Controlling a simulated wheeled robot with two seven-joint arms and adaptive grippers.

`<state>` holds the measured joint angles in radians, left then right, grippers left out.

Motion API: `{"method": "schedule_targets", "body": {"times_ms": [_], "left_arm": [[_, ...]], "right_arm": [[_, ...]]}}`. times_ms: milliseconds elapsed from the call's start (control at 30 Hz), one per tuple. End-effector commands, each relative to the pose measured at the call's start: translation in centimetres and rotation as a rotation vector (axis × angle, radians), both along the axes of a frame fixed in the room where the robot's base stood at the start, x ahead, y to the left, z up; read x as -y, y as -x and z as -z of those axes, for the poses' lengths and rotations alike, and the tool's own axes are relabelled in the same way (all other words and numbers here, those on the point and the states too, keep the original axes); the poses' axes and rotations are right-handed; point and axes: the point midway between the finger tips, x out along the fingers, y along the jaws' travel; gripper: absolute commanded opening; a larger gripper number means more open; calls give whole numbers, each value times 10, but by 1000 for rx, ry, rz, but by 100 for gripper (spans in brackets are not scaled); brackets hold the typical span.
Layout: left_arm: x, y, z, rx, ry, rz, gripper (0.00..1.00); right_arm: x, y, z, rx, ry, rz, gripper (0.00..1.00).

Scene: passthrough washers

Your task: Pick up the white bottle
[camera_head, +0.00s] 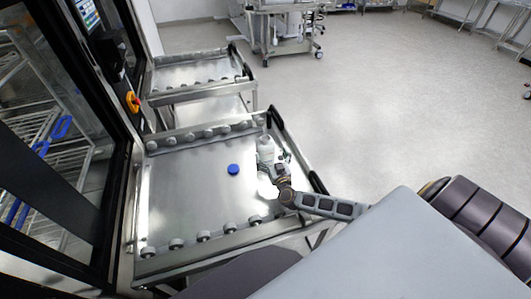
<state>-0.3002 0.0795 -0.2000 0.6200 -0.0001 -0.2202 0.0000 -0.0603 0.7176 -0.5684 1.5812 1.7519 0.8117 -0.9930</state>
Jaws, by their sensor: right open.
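A whitish bottle (265,147) stands near the right edge of the nearer steel roller table (185,190). My right gripper (279,160) is open just below and to the right of the bottle, close to it. I cannot tell whether the fingers touch it, and the gripper hides some of the area beside the bottle. My left gripper is not in view.
A round blue object (233,169) lies on the table, left of the gripper. Rollers line the table's two ends. A second steel table (195,72) stands behind. A glass-doored cabinet (50,130) is at left. Open floor (400,110) lies to the right.

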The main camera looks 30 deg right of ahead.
Motion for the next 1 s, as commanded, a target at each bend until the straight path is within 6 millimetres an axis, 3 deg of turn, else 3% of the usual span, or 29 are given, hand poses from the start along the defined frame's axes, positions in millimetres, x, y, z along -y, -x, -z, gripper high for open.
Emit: {"method": "schedule_targets", "body": {"times_ms": [367, 1000], "left_arm": [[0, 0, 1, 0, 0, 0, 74], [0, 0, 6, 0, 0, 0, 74]], "right_arm": [[1, -5, 1, 0, 0, 0, 100], [9, -46, 4, 0, -1, -1, 100]]}}
